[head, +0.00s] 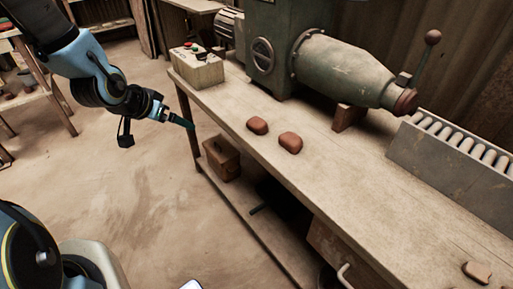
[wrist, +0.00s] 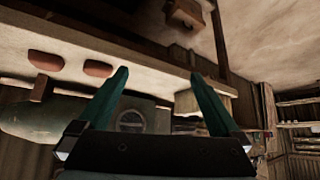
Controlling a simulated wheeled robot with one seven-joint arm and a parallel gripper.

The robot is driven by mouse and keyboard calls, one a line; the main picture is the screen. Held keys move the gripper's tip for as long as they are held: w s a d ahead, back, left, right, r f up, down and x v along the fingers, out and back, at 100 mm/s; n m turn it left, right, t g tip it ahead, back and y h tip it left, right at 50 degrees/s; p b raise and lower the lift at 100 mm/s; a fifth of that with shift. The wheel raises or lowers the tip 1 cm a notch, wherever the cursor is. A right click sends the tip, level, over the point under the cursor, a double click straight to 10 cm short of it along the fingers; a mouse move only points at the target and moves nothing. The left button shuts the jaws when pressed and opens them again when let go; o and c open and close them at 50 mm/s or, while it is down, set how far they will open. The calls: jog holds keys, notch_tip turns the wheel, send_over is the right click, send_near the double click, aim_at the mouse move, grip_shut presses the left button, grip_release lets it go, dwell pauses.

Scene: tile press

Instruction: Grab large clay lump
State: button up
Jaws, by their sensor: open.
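Two reddish-brown clay lumps lie on the wooden workbench (head: 250,105). The larger lump (head: 290,142) is to the right of the smaller lump (head: 257,125), with a narrow gap between them. In the wrist view, which is upside down, the larger lump (wrist: 46,60) is at the far left and the smaller lump (wrist: 98,68) is beside it. My gripper (head: 190,125) is off the bench's left edge, to the left of both lumps and apart from them. Its green fingers (wrist: 160,75) are spread with nothing between them.
A green machine with a tapered barrel (head: 345,70) stands on the back of the bench. A control box (head: 196,70) sits at the bench's left end, and a roller rack (head: 450,150) at the right. A flat clay piece (head: 477,271) lies near the front right.

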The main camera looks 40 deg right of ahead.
aim_at(254, 123)
jog(key=s+d+f+m+h+b, duration=0.1)
jog(key=s+d+f, duration=0.1)
jog(key=d, duration=0.3)
jog(key=s+d+f+m+g+h+b, duration=0.1)
jog(key=s+d+f+h, duration=0.1)
jog(key=d, duration=0.4)
jog(key=s+d+f+m+h+b, duration=0.1)
jog(key=s+d+h+b, duration=0.1)
jog(key=d, duration=0.3)
jog(key=shift+s+d+f+g, duration=0.15)
jog(key=shift+s+f+g, duration=0.25)
jog(key=shift+s, duration=0.25)
jog(key=shift+p+x, duration=0.5)
jog(key=shift+x, duration=2.6)
jog(key=c, duration=1.3)
jog(key=shift+r, duration=0.15)
